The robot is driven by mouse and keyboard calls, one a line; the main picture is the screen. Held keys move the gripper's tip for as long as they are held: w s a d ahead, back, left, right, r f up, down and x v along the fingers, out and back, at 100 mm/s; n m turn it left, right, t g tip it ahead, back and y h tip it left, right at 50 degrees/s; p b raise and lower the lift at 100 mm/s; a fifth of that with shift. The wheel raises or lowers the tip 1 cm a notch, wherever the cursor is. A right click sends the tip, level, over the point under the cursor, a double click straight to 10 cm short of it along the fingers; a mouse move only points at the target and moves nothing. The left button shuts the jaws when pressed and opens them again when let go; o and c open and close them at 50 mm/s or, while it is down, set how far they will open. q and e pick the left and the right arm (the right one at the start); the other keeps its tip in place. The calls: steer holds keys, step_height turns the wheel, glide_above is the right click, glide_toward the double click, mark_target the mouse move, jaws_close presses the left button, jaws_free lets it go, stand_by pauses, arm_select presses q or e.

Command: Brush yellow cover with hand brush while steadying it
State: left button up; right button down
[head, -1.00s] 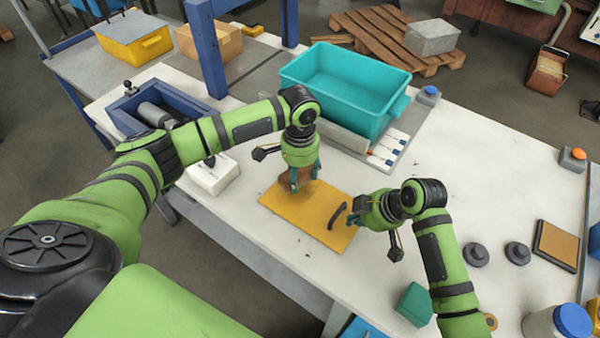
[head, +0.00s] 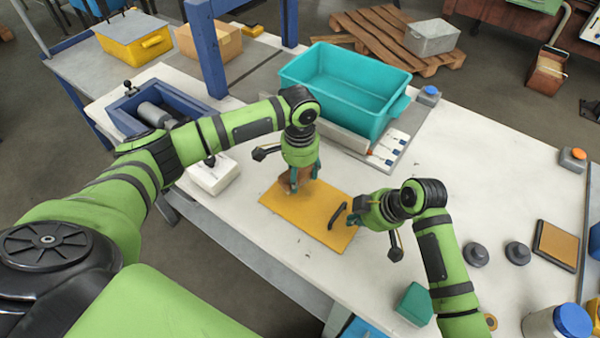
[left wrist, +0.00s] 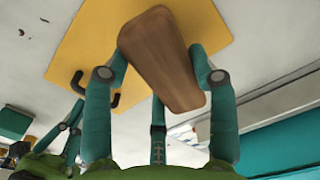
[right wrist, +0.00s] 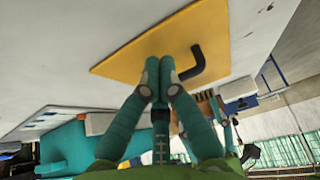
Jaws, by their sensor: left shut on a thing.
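The yellow cover (head: 290,208) is a flat plate lying on the white bench, with a black handle (head: 338,215) near its right end. My left gripper (head: 303,180) is shut on the brown wooden hand brush (left wrist: 160,55) and holds it over the cover's far left part. The bristles are hidden, so contact with the cover cannot be told. My right gripper (right wrist: 158,72) has its fingers together, with nothing visible between them. Its tips are at the cover's right end, beside the handle; whether they press on it is unclear.
A teal bin (head: 345,88) stands behind the cover. A white box (head: 212,175) is to the left. Dark knobs (head: 476,254), a framed pad (head: 556,245) and a green block (head: 414,303) lie to the right. Dark specks lie on the bench at the cover's near side.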

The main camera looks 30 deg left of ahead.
mark_target(303, 183)
steer(key=shift+f, duration=0.7)
stand_by(1.1)
arm_select(q)
steer(key=shift+f, duration=1.25)
arm_select(e)
steer(key=shift+s+d+f, duration=0.1)
steer(key=shift+s, duration=0.05)
arm_select(q)
steer(key=shift+d, duration=0.1)
steer(key=shift+s+d+r, duration=0.1)
steer(key=shift+s+d, duration=0.05)
steer(key=shift+d, duration=0.75)
steer(key=shift+s+d, duration=0.1)
steer(key=shift+d, duration=0.95)
steer(key=shift+a+f, duration=0.15)
steer(key=shift+a, duration=0.65)
steer(key=shift+a+f, duration=0.15)
steer(key=shift+a, duration=0.6)
arm_select(e)
steer(key=shift+s, duration=0.1)
arm_select(q)
steer(key=shift+a+f, duration=0.1)
steer(key=shift+a, duration=0.4)
arm_select(e)
steer(key=shift+d, duration=0.1)
arm_select(q)
steer(key=shift+w+r, duration=0.2)
steer(key=shift+r, duration=2.95)
